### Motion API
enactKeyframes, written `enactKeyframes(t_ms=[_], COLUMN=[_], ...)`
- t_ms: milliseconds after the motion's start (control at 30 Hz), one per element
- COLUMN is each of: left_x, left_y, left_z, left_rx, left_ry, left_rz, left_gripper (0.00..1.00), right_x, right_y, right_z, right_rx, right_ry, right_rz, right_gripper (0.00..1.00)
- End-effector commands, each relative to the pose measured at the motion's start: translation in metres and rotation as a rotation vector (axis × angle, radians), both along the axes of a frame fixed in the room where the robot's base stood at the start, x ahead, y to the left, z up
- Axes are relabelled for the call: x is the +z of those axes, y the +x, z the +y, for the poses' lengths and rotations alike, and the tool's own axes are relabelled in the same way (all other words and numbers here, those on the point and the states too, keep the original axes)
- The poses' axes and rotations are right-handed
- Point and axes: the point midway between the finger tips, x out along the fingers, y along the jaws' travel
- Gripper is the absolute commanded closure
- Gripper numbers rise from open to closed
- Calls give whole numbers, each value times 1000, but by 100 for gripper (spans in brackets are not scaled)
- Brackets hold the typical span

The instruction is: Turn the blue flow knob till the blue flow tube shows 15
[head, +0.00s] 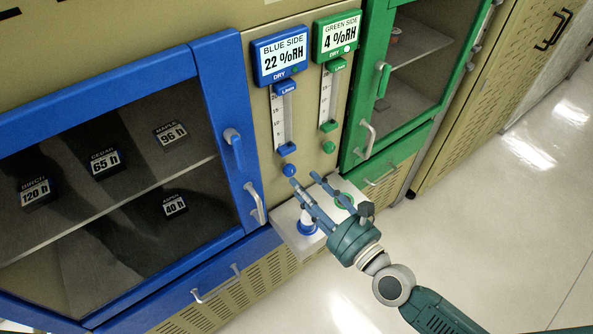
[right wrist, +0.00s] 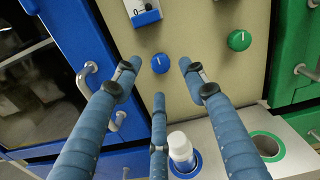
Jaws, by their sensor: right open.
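The blue flow knob (head: 289,170) is a small round dial on the beige panel, below the blue flow tube (head: 283,118). In the right wrist view the knob (right wrist: 160,63) has a pale pointer line, close to upright. The tube's scale figures are too small for me to read the flow. My right gripper (head: 304,179) is open and empty, just in front of and below the knob. In the right wrist view its fingertips (right wrist: 159,66) are spread either side of the knob, with a third finger below; I see no contact. My left gripper is not in view.
The green knob (head: 329,147) and green tube (head: 327,95) are to the right. A white shelf (head: 291,238) below holds a white bottle (head: 306,222) in a blue ring and an empty green-ringed hole. The blue cabinet handle (head: 254,203) is close at left. The blue display reads 22 %RH.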

Motion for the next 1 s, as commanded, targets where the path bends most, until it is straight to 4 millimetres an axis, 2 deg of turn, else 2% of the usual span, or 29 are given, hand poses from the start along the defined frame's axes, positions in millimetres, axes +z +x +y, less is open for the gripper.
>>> enactKeyframes(t_ms=[100, 333, 633, 833, 867, 1000], left_x=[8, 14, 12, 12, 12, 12], left_y=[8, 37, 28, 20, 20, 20], left_z=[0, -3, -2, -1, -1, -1], left_rx=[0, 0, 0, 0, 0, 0], left_ry=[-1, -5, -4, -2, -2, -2], left_rz=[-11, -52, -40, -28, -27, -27], left_gripper=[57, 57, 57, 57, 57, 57], right_x=[3, 0, -1, -1, -1, 0], right_y=[17, 33, 34, 34, 34, 34], right_z=[13, 24, 25, 25, 25, 25], right_rx=[0, 1, 1, 1, 1, 1], right_ry=[0, -2, -2, -2, -2, -3], right_rz=[-2, -1, 0, 0, 0, -2], right_gripper=[57, 57, 57, 97, 100, 100])
